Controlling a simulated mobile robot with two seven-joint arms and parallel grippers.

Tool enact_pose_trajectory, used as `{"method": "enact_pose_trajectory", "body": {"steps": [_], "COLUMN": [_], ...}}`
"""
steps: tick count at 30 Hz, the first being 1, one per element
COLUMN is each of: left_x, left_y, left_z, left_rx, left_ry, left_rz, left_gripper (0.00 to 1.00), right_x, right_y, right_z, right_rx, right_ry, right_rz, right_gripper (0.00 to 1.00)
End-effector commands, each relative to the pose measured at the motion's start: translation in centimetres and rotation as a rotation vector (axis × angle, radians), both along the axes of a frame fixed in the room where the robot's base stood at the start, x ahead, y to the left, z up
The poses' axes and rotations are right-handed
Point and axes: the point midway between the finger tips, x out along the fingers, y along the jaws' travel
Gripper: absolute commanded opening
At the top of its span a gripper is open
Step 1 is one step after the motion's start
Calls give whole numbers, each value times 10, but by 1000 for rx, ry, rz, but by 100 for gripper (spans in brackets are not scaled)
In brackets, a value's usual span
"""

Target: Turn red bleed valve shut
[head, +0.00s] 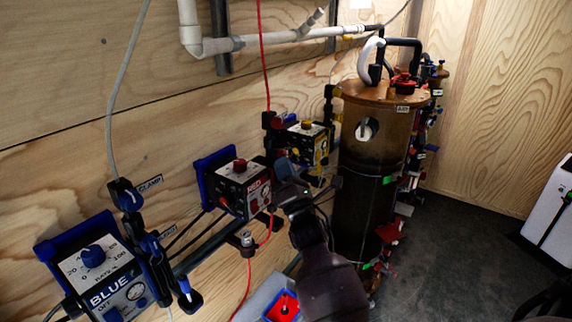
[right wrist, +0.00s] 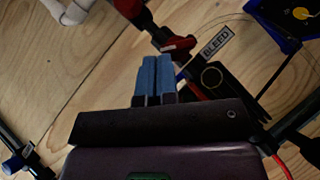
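The red bleed valve (right wrist: 178,44) shows at the top of the right wrist view, with a red handle on a dark body and a BLEED label (right wrist: 215,43) to its right. In the head view a small dark red part (head: 277,123) beside a white tag looks like the same valve. My right gripper (right wrist: 154,60) has its two blue fingers side by side with only a thin dark line between them. It is shut and seems empty. Its tips point toward the valve from just below; whether they touch it I cannot tell. My left gripper is not in view.
The BLUE box (head: 103,278) is at lower left. A tall brown filter column (head: 366,170) stands at right. A red hose (head: 262,55) hangs down the wall.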

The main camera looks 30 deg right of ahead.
Motion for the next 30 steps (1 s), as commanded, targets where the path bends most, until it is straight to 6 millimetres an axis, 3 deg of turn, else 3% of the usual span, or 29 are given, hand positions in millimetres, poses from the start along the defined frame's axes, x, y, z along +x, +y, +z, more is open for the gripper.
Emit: {"method": "enact_pose_trajectory", "body": {"steps": [30], "left_x": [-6], "left_y": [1], "left_z": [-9], "left_rx": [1], "left_ry": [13], "left_rz": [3], "left_gripper": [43], "right_x": [0], "right_y": [-1], "right_z": [26], "right_rx": [-8], "right_ry": [-3], "right_rz": [1], "right_gripper": [0]}}
